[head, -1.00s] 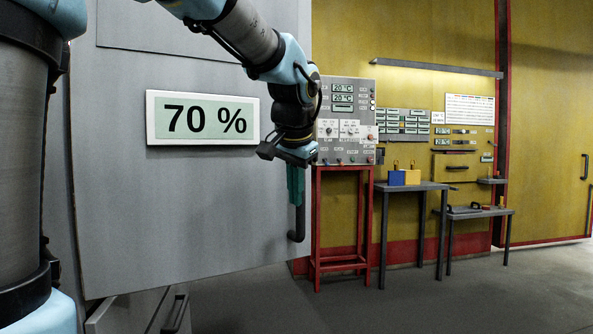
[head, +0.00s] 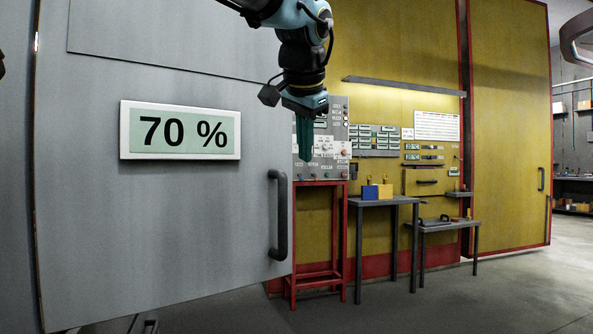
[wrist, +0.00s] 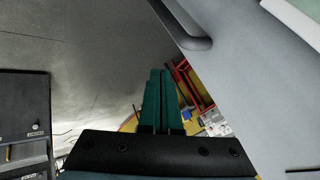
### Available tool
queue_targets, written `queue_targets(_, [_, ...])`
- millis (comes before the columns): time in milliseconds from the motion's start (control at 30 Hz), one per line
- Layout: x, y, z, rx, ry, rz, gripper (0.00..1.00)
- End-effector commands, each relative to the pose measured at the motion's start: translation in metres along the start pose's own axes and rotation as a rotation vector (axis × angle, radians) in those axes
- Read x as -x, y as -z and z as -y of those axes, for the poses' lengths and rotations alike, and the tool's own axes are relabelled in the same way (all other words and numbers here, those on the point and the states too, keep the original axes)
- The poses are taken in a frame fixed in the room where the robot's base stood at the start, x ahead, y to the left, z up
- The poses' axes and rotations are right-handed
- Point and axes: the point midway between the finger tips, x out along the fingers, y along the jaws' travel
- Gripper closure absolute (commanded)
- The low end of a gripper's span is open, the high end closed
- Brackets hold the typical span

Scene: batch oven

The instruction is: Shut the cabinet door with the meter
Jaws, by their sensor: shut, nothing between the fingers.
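The grey cabinet door (head: 200,215) stands swung open and fills the left of the head view. The meter (head: 180,131) on it reads 70 %. A dark vertical handle (head: 278,215) sits near the door's right edge. My gripper (head: 304,155) hangs pointing down, up and to the right of the handle, apart from it in the picture. Its green fingers are shut and empty. In the wrist view the fingers (wrist: 163,85) are together, with the door (wrist: 245,70) to their right and the handle (wrist: 190,35) above them.
A red stand (head: 318,270) with a control panel (head: 335,165) is just right of the door. A small table (head: 385,201) holds a blue and yellow block (head: 377,192). A lower bench (head: 445,226) stands further right. Grey floor (head: 480,300) is clear at front right.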

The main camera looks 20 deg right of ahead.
Motion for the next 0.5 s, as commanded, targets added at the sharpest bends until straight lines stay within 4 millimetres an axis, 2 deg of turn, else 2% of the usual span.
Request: queue_targets(500, [-0.098, -0.001, 0.000, -0.001, -0.001, 0.006, 1.00])
